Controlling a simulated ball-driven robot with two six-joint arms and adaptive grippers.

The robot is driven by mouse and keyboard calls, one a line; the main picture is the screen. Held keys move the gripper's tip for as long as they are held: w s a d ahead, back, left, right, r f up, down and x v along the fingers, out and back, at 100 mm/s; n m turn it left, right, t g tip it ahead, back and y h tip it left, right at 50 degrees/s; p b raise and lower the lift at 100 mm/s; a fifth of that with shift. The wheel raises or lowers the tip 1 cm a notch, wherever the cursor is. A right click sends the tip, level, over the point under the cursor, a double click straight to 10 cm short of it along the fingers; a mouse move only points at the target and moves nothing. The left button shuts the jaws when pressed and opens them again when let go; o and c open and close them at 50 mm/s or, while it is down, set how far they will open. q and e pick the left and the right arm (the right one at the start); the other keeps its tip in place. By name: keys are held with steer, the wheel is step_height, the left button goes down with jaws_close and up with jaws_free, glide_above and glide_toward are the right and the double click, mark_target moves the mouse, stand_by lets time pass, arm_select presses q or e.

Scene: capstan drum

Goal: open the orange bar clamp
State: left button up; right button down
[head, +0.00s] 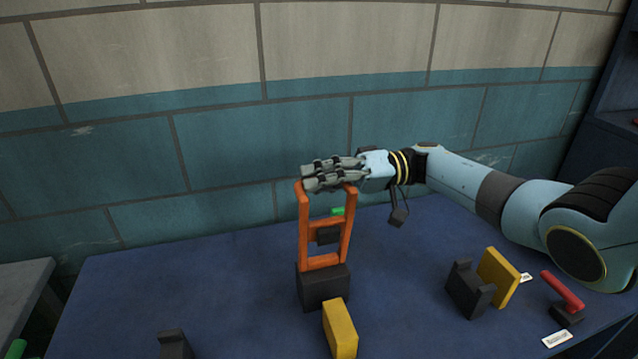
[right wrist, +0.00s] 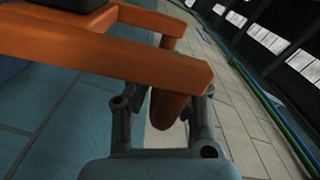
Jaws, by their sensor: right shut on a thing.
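The orange bar clamp (head: 304,228) stands upright on a dark block (head: 324,287) near the middle of the blue table. Two orange uprights rise from the block, with a small dark piece (head: 327,235) between them. My right gripper (head: 308,176) reaches in from the right and is shut on the clamp's top end, its fingers lying across it and hiding part of it. In the right wrist view, orange bars (right wrist: 100,48) cross in front of my right gripper (right wrist: 163,112), and a rounded orange piece sits between its fingers. My left gripper is not in view.
A yellow block (head: 340,328) stands just in front of the clamp. To the right are a dark bracket (head: 468,288), a yellow plate (head: 498,277) and a red-handled piece (head: 562,290). A tiled wall (head: 310,130) rises behind. The table's left part is mostly clear.

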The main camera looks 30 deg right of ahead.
steer(key=shift+w+a, duration=0.1)
steer(key=c, duration=1.4)
jaws_free()
steer(key=shift+o, duration=0.6)
steer(key=shift+a, duration=0.25)
steer(key=v, duration=1.2)
steer(key=shift+w, duration=0.1)
steer(key=shift+c, duration=0.2)
